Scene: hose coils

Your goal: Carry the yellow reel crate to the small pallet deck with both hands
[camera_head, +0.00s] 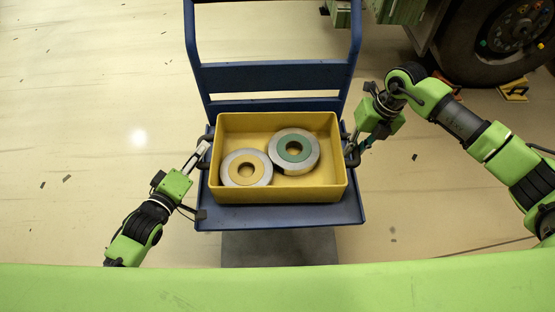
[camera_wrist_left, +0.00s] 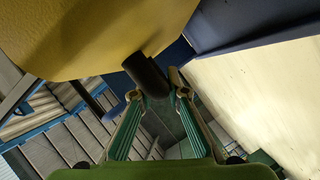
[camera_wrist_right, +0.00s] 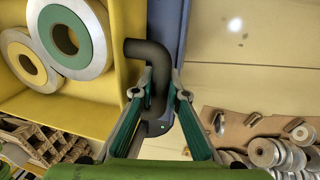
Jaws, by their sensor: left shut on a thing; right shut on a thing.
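The yellow reel crate (camera_head: 280,194) is over the blue cart's deck (camera_head: 280,214) and looks level. It holds a reel with a tan centre (camera_head: 230,174) and a reel with a green centre (camera_head: 312,150). My left gripper (camera_head: 203,154) is shut on the crate's black left handle (camera_wrist_left: 146,72), which shows in the left wrist view beside the crate wall (camera_wrist_left: 80,35). My right gripper (camera_head: 355,147) is shut on the black right handle (camera_wrist_right: 152,52). I cannot tell whether the crate touches the cart. I cannot identify the small pallet deck in the head view.
The cart's blue back frame (camera_head: 275,76) rises behind the crate. A large wheel (camera_head: 490,45) with a yellow chock (camera_head: 514,89) stands at the back right. The right wrist view shows a slatted wooden thing (camera_wrist_right: 40,142) and metal rolls (camera_wrist_right: 265,152). Floor at left is mostly clear.

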